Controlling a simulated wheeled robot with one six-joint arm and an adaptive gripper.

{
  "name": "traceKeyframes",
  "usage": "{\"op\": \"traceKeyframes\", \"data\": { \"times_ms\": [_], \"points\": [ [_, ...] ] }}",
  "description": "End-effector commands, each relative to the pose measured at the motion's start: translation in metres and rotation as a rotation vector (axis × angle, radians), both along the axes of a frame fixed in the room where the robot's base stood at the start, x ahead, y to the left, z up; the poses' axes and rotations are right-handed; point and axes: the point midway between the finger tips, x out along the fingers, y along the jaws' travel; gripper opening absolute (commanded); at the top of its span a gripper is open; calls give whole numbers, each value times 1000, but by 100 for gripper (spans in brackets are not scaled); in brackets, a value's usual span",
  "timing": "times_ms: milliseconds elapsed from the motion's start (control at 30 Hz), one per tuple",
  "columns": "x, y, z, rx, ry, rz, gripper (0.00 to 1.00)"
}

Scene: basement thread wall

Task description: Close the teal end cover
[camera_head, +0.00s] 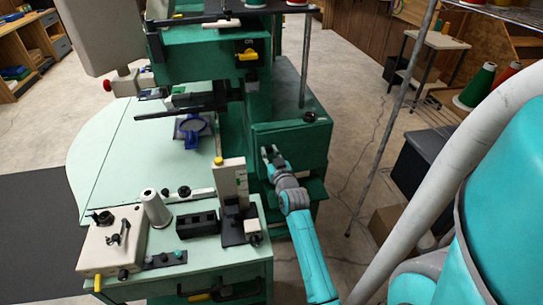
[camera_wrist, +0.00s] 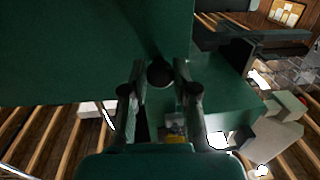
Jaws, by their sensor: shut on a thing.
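The teal end cover (camera_head: 292,142) is a dark green boxy panel at the end of the machine, right of the middle in the head view. It fills the upper left of the wrist view (camera_wrist: 80,50) as a broad flat green face. My gripper (camera_head: 271,152) is at the lower left of this face. In the wrist view my gripper (camera_wrist: 160,85) has its fingers on either side of a round black knob (camera_wrist: 160,73) near the cover's right edge, shut on it. The fingers hide part of the knob. I cannot tell how far the cover stands open.
A pale green worktable (camera_head: 110,150) lies left, with a blue clamp-like part (camera_head: 191,131). A control box (camera_head: 112,240) and a white cone (camera_head: 156,208) stand at the front. A metal pole (camera_head: 393,110) and dark cabinet (camera_head: 420,160) stand right; floor shows between.

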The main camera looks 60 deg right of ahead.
Motion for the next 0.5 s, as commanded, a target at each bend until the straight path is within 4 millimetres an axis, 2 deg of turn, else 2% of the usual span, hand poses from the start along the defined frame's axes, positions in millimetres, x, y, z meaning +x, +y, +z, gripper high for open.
{"op": "traceKeyframes", "data": {
  "times_ms": [133,400,433,500],
  "points": [
    [13,-9,0,1,1,1,0],
    [14,-9,0,1,0,3,0],
    [14,-9,0,1,0,3,35],
    [14,-9,0,1,0,3,53]
  ]
}}
